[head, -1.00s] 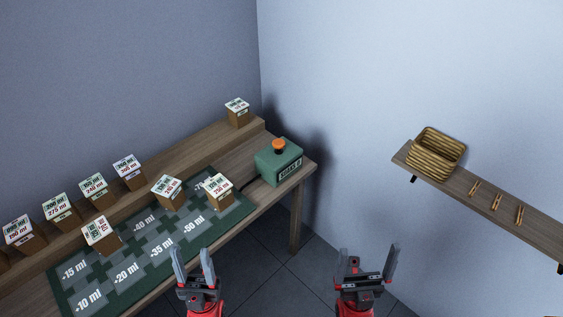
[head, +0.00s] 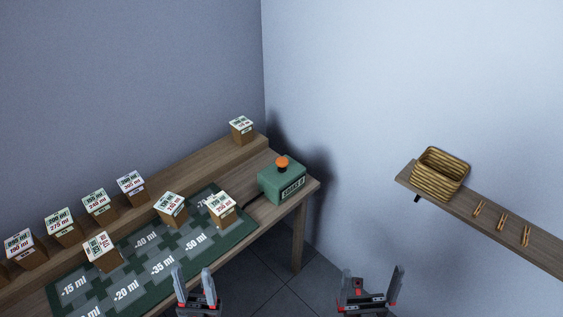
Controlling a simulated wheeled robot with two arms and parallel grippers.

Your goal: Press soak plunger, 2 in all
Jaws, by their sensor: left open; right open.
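The soak plunger is an orange knob (head: 282,163) on top of a green box (head: 281,182) at the right end of the wooden table. The knob stands up from the box and nothing touches it. My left gripper (head: 194,290) is open and empty, in front of the table's front edge, below and left of the box in the picture. My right gripper (head: 371,290) is open and empty over the floor, below and right of the box. Both grippers are well apart from the plunger.
A green mat (head: 235,235) with printed ml values bears several labelled blocks, including one block (head: 221,209) near the box. More blocks line the raised back ledge (head: 188,165). A wall shelf (head: 477,211) at right holds a wicker basket (head: 440,173) and clothespins (head: 502,221).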

